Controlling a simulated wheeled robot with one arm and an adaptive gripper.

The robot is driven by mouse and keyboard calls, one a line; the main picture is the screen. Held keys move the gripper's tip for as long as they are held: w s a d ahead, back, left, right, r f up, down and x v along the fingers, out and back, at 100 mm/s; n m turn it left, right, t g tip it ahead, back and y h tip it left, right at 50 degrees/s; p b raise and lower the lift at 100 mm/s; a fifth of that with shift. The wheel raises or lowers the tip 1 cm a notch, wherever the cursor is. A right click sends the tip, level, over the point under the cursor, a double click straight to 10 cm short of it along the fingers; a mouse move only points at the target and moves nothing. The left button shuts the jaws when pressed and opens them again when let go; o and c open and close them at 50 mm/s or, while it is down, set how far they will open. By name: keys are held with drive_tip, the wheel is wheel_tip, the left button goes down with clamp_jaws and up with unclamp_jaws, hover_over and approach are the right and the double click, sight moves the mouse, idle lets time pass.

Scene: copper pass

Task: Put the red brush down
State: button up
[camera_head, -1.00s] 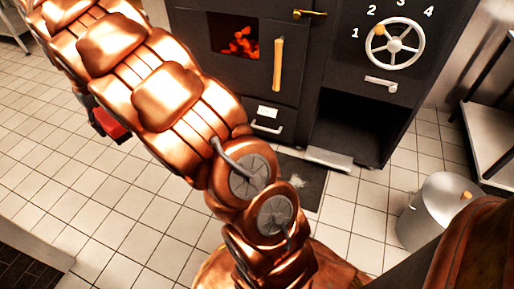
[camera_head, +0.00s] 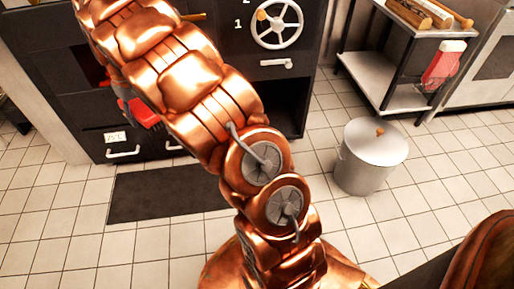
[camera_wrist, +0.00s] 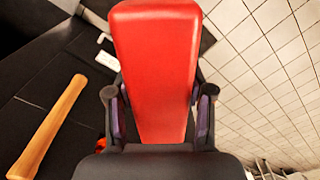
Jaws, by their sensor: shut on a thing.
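The red brush (camera_wrist: 155,60) fills the middle of the wrist view, its broad red face towards the camera. My gripper (camera_wrist: 160,106) is shut on it, with one dark finger against each side. In the head view a red part of the brush (camera_head: 143,112) shows past the left edge of my copper arm, in front of the black oven. The gripper itself is mostly hidden behind the arm there. The brush is held in the air, and its far end cannot be made out.
The black oven (camera_head: 60,105) with a white handwheel (camera_head: 277,24) stands at the back left. A dark mat (camera_head: 160,192) lies before it. A lidded metal bin (camera_head: 366,165) stands right of my arm. A shelved cart (camera_head: 385,90) holds wooden tools, with a red item (camera_head: 443,64) at its side.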

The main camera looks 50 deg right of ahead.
drive_tip(key=d+f+n, duration=0.2)
drive_tip(key=d+f, duration=0.6)
drive_tip(key=f, duration=0.3)
drive_tip(key=d+f+n, duration=0.3)
drive_tip(key=d+f, duration=0.6)
drive_tip(key=f, duration=0.2)
drive_tip(key=s+d+f+n, duration=0.2)
drive_tip(key=s+d+f, duration=0.3)
drive_tip(key=f, duration=0.4)
drive_tip(key=s+d+f+n, duration=0.3)
drive_tip(key=s+d+f, duration=0.15)
drive_tip(key=f, duration=0.55)
drive_tip(key=w+d+b, duration=0.1)
drive_tip(key=d, duration=0.2)
drive_tip(key=w+d+b, duration=0.2)
drive_tip(key=d, duration=0.2)
drive_tip(key=w+d+f+b, duration=0.1)
drive_tip(key=d, duration=0.2)
drive_tip(key=shift+w+d+b, duration=0.3)
drive_tip(key=shift+w+b, duration=0.05)
drive_tip(key=shift+w+d+f+b, duration=0.1)
drive_tip(key=shift+w+d+b, duration=0.2)
drive_tip(key=shift+d, duration=0.35)
drive_tip(key=shift+w+d+r+b, duration=0.1)
drive_tip(key=shift+w+d+b, duration=0.2)
drive_tip(key=shift+d, duration=0.4)
drive_tip(key=shift+w+d+f+b, duration=0.1)
drive_tip(key=shift+w+d+b, duration=0.2)
drive_tip(key=shift+d, duration=0.35)
